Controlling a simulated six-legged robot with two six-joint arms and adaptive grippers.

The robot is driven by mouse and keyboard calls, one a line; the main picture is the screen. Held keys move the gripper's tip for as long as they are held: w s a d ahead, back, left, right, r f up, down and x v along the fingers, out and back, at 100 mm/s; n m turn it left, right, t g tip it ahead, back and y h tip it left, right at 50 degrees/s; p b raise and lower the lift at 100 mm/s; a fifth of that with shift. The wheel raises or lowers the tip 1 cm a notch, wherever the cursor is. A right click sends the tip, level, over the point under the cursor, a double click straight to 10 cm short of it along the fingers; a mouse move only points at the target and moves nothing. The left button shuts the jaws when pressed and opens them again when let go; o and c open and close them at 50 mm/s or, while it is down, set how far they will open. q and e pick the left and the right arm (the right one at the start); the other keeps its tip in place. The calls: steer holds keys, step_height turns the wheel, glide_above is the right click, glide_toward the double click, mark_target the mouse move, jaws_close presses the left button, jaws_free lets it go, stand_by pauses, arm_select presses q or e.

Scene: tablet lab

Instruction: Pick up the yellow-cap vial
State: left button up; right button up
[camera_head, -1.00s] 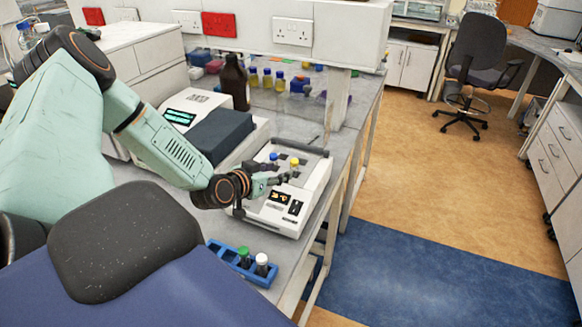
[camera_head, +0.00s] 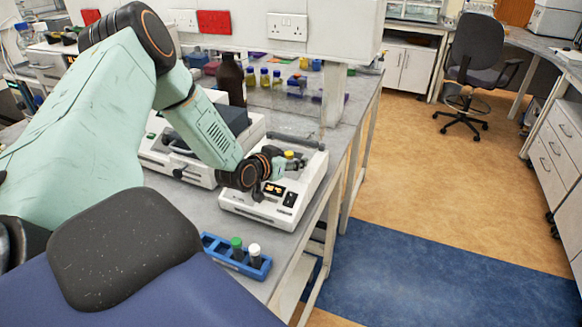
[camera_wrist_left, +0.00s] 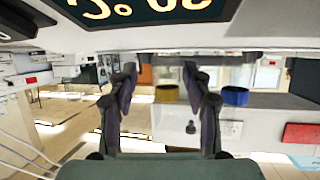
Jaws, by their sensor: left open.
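The yellow-cap vial (camera_head: 289,154) stands in the white device with the lit orange display (camera_head: 262,211); only its cap shows clearly in the head view. My left gripper (camera_head: 296,164) is low over the device, right at this vial. In the left wrist view, which looks upside down, the yellow cap (camera_wrist_left: 167,94) lies between the two open fingers of my left gripper (camera_wrist_left: 160,88), nearer one finger. Contact cannot be told. A blue cap (camera_wrist_left: 236,96) shows outside the fingers; my wrist hides it in the head view. My right gripper is not in view.
A blue rack (camera_head: 222,258) with a green-cap vial (camera_head: 237,247) and a white-cap vial (camera_head: 254,254) stands at the bench's front edge. Another white device (camera_head: 190,170) is to the left.

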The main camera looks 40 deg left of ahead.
arm_select(q)
steer(key=shift+a+f, duration=0.2)
steer(key=shift+a, duration=0.3)
steer(key=shift+c, duration=0.3)
steer(key=shift+a, duration=0.1)
steer(key=shift+c, duration=0.8)
steer(key=shift+d+r, duration=0.15)
steer(key=shift+d, duration=0.35)
steer(key=c, duration=0.6)
steer(key=shift+a, duration=0.3)
jaws_close()
